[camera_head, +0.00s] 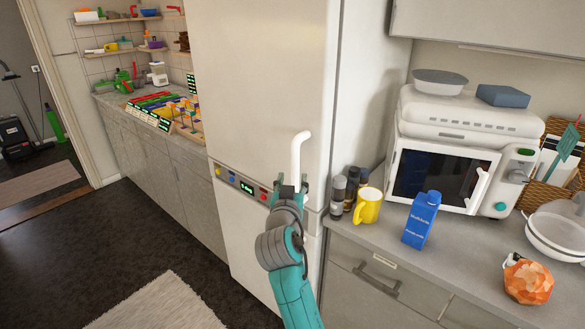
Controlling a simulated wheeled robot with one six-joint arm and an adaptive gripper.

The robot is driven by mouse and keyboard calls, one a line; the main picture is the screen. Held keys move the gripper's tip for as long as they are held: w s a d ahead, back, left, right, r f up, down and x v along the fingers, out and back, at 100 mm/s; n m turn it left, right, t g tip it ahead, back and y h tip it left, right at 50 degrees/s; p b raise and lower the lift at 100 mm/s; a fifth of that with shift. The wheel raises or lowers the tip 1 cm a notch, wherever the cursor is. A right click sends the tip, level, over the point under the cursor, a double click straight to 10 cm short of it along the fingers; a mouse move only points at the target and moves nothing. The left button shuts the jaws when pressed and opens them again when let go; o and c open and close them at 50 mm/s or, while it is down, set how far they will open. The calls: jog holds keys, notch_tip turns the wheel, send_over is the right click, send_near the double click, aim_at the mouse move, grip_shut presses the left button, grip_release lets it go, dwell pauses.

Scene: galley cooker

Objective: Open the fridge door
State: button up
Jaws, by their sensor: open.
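The fridge (255,85) is a tall white unit in the middle of the view. Its front looks closed, with a panel of small display and coloured buttons (240,183) across it. A white vertical handle (297,152) stands out near the right edge of the upper door. My gripper (290,187) is at the lower end of this handle, with its fingers pointing up. The gripper is open, and the handle's lower end appears between or just behind the fingers. I cannot tell whether they touch. My gripper and arm hide part of the lower front.
To the right is a counter with a yellow mug (368,206), dark bottles (344,190), a blue carton (422,220) and a white microwave (440,165). A counter with coloured goods (170,110) stands left. Dark floor (150,225) and a light rug (160,305) lie open in front.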

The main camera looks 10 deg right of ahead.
aim_at(295, 170)
jog(key=x, duration=0.7)
jog(key=shift+d, duration=0.1)
grip_shut()
